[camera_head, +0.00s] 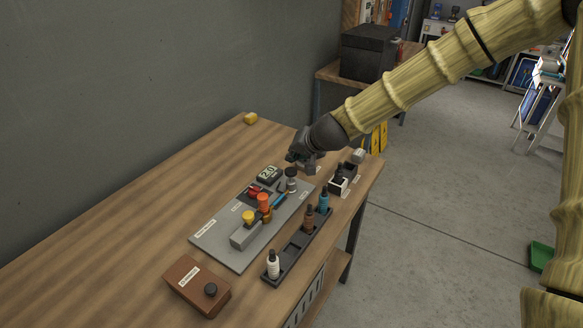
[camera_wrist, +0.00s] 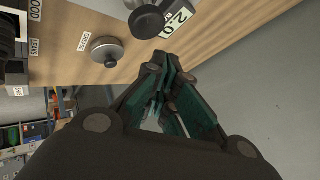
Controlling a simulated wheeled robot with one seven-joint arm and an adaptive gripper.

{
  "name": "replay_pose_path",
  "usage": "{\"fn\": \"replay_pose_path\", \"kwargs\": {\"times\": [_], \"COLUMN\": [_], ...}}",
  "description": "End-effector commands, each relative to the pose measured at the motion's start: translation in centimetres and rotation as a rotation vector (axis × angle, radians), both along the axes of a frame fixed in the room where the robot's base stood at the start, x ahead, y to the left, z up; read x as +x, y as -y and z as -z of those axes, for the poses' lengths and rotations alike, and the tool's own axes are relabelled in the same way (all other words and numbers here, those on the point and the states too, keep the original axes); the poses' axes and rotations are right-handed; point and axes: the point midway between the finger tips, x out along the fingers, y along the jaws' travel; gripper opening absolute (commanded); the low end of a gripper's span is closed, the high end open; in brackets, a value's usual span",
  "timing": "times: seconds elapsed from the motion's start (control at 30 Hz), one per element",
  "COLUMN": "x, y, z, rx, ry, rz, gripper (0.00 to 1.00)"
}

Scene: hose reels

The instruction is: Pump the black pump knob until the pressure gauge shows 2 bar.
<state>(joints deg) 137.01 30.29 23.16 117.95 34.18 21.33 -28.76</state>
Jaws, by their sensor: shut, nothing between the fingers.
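The black pump knob (camera_head: 291,172) tops a pale upright post at the far end of the grey board (camera_head: 213,240). In the wrist view a dark round knob (camera_wrist: 147,20) shows beside the gauge. The pressure gauge (camera_head: 268,174) is a small display just left of the post and appears to read 2.0; its digits also show in the wrist view (camera_wrist: 180,14). My gripper (camera_head: 296,160) is shut and empty, just behind and above the knob in the head view. The wrist view shows its fingers (camera_wrist: 161,62) together, apart from the knob.
The board also carries an orange knob (camera_head: 263,201) and a yellow knob (camera_head: 248,216). A black rack (camera_head: 295,246) with several bottles stands to the right. A brown box (camera_head: 187,274) with a black knob sits near the front. The table's left side is clear.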

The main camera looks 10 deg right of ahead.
Motion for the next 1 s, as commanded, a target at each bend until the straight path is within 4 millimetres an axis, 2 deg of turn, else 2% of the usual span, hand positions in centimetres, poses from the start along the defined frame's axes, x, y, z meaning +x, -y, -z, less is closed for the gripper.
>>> {"fn": "replay_pose_path", "kwargs": {"times": [0.03, 0.43, 1.0], "x": [0.0, 0.0, 0.0], "y": [0.0, 0.0, 0.0], "z": [-0.8, -3.6, -3.7], "rx": [-0.001, -0.001, -0.001], "ry": [0.0, 0.0, 0.0], "rz": [-0.001, 0.001, 0.001], "gripper": [0.0, 0.0, 0.0]}}
